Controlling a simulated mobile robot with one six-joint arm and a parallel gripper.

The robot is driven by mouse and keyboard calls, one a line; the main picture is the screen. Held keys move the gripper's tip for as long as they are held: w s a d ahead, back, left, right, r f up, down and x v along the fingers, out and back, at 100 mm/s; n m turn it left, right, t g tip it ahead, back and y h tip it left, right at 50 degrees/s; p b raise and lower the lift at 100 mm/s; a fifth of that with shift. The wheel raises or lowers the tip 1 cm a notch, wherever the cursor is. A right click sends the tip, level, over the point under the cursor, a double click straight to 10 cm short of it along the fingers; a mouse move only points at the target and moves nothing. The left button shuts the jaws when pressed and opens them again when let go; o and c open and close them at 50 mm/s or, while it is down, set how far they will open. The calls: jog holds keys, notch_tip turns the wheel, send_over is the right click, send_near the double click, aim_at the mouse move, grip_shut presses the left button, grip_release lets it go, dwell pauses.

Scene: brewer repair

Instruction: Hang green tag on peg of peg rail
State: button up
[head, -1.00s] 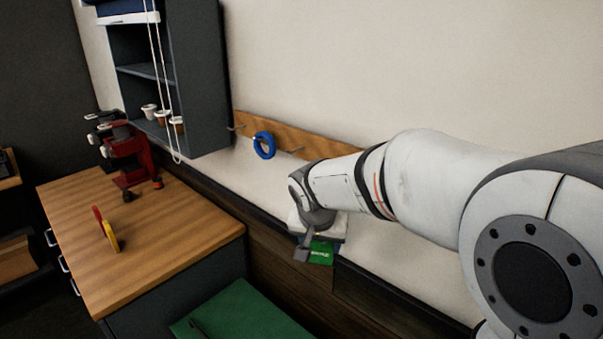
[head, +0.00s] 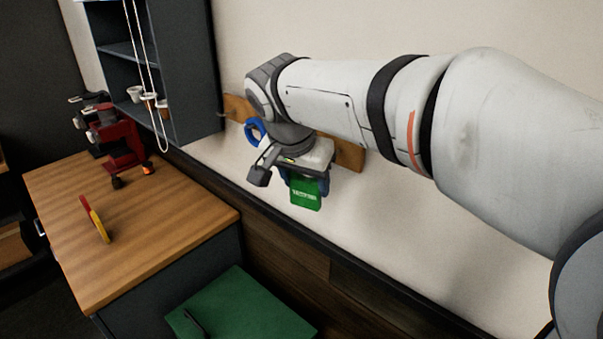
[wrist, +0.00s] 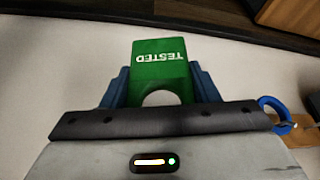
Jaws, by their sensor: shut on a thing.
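The green tag (head: 306,195) hangs below my gripper (head: 303,180), in front of the wall. In the wrist view, the tag (wrist: 160,62) reads "TESTED" and sits between the blue fingers of my gripper (wrist: 160,86), which are shut on it. Its hole shows partly at the gripper's edge. The wooden peg rail (head: 350,155) is on the wall behind my gripper, and my arm hides its middle. A blue ring (head: 253,130) hangs at the rail's left part. The ring (wrist: 274,110) and a bit of rail (wrist: 293,131) show at right in the wrist view.
A dark wall cabinet (head: 186,75) with hanging white cords stands left of the rail. Below is a wooden counter (head: 160,225) with a red machine (head: 118,140) and a red-yellow object (head: 95,219). A green surface (head: 245,310) lies in front. The wall at right is bare.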

jog(key=w+d+f, duration=0.1)
jog(key=w+d, duration=0.3)
jog(key=w, duration=0.2)
jog(key=shift+d+f, duration=0.3)
jog(key=shift+f, duration=0.05)
dwell(0.5)
dwell(0.6)
jog(key=o, duration=1)
jog(key=shift+o, duration=0.2)
jog(key=shift+r, duration=0.1)
